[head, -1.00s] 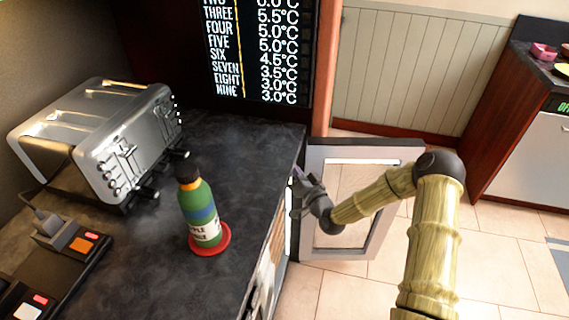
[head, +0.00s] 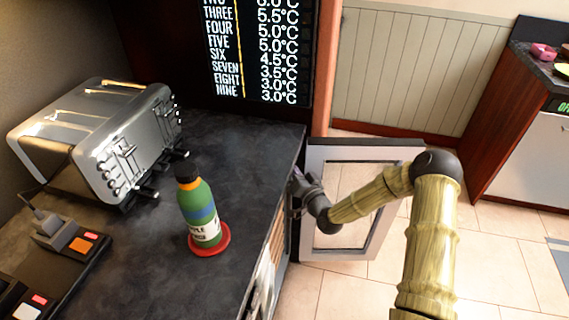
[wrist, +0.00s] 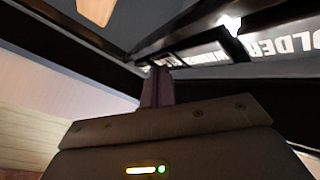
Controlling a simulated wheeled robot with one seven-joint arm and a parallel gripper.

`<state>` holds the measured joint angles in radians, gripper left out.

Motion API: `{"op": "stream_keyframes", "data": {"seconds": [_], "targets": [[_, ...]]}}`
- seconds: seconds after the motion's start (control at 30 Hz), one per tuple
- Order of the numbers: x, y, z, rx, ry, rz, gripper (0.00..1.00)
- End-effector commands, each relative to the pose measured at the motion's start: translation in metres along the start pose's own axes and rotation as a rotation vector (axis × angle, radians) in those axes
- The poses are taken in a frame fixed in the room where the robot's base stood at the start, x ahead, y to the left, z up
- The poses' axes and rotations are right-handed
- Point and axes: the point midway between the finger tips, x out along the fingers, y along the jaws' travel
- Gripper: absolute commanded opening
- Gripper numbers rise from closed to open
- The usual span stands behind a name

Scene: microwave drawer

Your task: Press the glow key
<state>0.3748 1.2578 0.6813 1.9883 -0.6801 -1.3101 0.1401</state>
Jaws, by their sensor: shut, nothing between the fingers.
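I cannot make out a key marked as the glow key in either view. My gripper (head: 294,184) is at the front edge of the dark counter, between the counter and an open framed door (head: 378,240). In the wrist view my gripper (wrist: 157,72) shows its narrow purplish fingers together and empty, reaching toward a dark recessed front. Whether the fingertips touch anything is hidden. A dark panel with white lettering (wrist: 265,47) is at the upper right of the wrist view, with a small bright spot (wrist: 231,22) beside it.
The counter (head: 240,160) holds a silver toaster (head: 120,130), a green bottle (head: 200,205) on a red coaster (head: 224,246), and a power strip (head: 85,243) with lit orange switches. A temperature board (head: 260,50) stands behind. Tiled floor is clear at right.

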Motion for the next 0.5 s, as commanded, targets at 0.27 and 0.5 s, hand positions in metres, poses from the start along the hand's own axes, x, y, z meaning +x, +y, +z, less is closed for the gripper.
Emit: {"op": "stream_keyframes", "data": {"seconds": [0.27, 0.5], "targets": [[-0.007, 0.005, -0.005, -0.001, -0.001, 0.0, 0.0], [-0.012, 0.008, -0.008, 0.0, 0.0, 0.0, 0.0]]}}
